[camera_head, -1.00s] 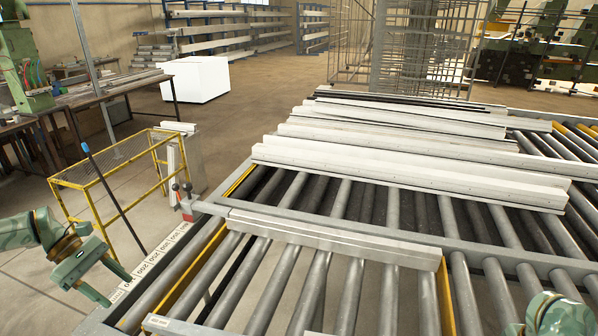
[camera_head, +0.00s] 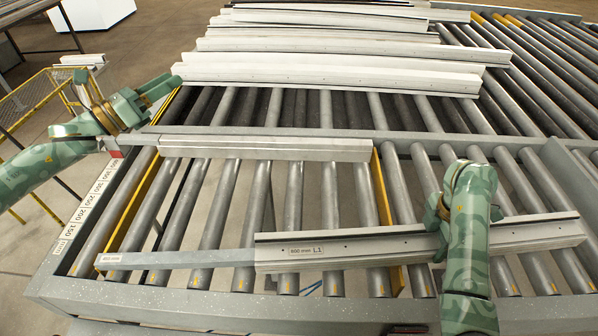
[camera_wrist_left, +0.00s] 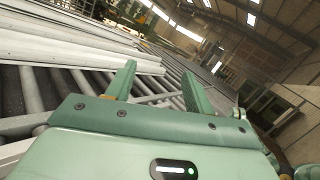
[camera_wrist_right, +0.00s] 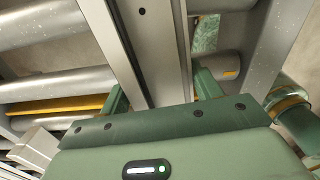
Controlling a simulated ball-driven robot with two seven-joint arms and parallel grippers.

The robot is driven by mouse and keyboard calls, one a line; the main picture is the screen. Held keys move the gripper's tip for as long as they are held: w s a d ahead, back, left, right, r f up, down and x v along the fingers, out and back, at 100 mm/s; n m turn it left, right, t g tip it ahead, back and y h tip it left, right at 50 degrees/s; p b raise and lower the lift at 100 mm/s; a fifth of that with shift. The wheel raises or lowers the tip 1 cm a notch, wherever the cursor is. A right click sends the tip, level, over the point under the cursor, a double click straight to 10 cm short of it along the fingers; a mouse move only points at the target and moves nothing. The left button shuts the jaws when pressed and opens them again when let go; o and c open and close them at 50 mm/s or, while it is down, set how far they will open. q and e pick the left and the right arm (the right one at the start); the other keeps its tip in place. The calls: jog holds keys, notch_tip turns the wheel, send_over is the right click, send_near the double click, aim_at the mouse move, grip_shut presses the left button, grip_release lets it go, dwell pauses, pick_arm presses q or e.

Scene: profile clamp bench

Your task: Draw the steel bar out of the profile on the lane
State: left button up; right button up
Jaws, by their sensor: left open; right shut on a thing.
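A shorter pale metal block (camera_head: 265,147) lies along the rail behind the lane. Several long profiles (camera_head: 330,75) lie on the rollers at the back. A numbered scale (camera_head: 85,210) lines the left frame. A yellow-framed stand (camera_head: 40,100) is at the left.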

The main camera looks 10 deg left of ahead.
pick_arm(q)
jog(key=w+d+f+n+y, duration=0.25)
jog(key=d+n+y, duration=0.35)
jog(key=n, duration=0.6)
jog(key=s+d+f+n+g, duration=0.5)
jog(key=d+f+n+g, duration=0.15)
jog(key=d, duration=0.25)
jog(key=s+d+f+n+g+y, duration=0.1)
jog(key=s+f+g, duration=0.3)
jog(key=s, duration=0.2)
jog(key=s+f+n+g+y, duration=0.1)
jog(key=s+f+g, duration=0.25)
jog(key=s, duration=0.25)
jog(key=s+a+n+g+y, duration=0.2)
jog(key=s+a+n+y, duration=0.1)
jog(key=s+a+n, duration=0.1)
jog(key=shift+s+a+f+y, duration=0.4)
jog(key=shift+s+a+f, duration=0.05)
jog(key=shift+a, duration=0.15)
